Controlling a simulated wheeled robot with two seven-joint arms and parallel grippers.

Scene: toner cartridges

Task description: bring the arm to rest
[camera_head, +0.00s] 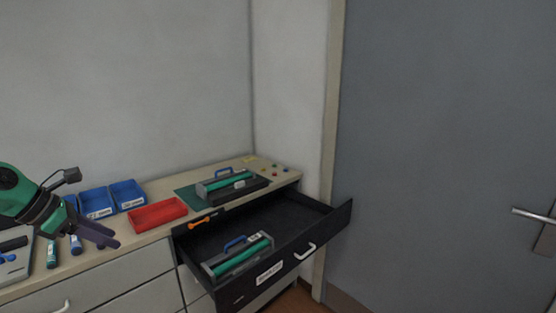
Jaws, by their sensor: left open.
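My left gripper (98,236) is at the left, above the cabinet top near its front edge, with its dark fingers pointing right and down. It is open and empty. One toner cartridge (240,256), green and grey with a blue handle, lies in the open black drawer (318,212). A second toner cartridge (232,184) of the same look sits on the dark green mat (187,197) on the cabinet top. My gripper is apart from both cartridges, well to their left. My right gripper is not in view.
A red tray (158,214) stands between my gripper and the mat. Blue bins (127,195) stand behind it. An orange tool (205,221) lies by the drawer's back left edge. Small markers (52,254) stand below my gripper. The drawer juts out toward the grey door (450,130).

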